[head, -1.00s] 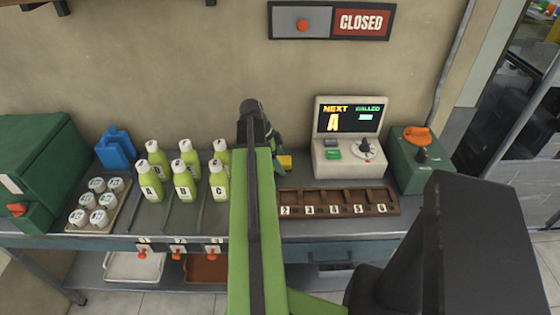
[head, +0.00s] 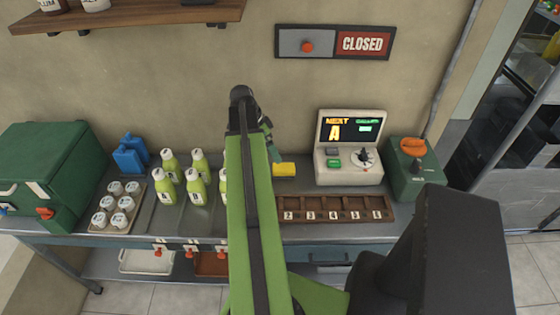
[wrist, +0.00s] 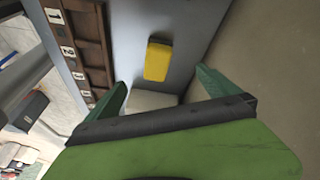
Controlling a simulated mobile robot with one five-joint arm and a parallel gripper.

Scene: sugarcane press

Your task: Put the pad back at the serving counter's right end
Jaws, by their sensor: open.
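The pad seems to be the small yellow block (head: 284,169). It lies on the grey counter (head: 140,215) near the wall, behind the slotted tray and left of the white terminal. In the wrist view the yellow pad (wrist: 158,60) lies flat, ahead of my fingertips and apart from them. My gripper (wrist: 160,85) is open, its two green fingers spread with nothing held between them. In the head view my gripper (head: 270,143) is just left of the pad, and my arm hides part of the counter.
A brown slotted tray (head: 334,217) runs along the counter front. The white terminal (head: 348,175) and a green box with an orange top (head: 412,180) stand to the right. Green bottles (head: 194,192), lidded cups (head: 101,219) and a larger green box (head: 40,160) stand left.

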